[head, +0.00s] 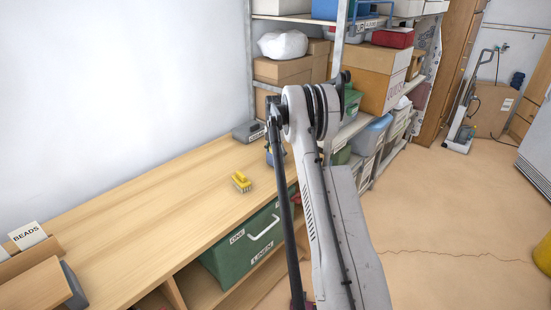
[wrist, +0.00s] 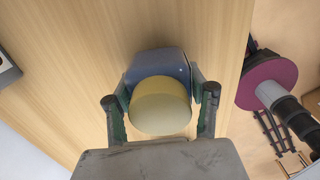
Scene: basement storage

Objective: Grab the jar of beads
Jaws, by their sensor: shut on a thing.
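In the wrist view, my gripper (wrist: 160,84) is shut on a rounded container with a pale yellow round top (wrist: 160,105) and a blue-grey body (wrist: 157,65). I take it for the jar of beads, but no label or beads show on it. One finger presses on each side of it. Wood tabletop shows behind it. In the head view my arm hides most of the gripper and jar. I cannot tell whether the jar touches the table.
On the wooden workbench (head: 150,205) are a yellow brush (head: 241,181), a grey box (head: 247,131) and, far left, a card reading BEADS (head: 27,235) by a wooden stand. A green bin (head: 245,245) sits below. Loaded shelves stand behind. The bench's middle is clear.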

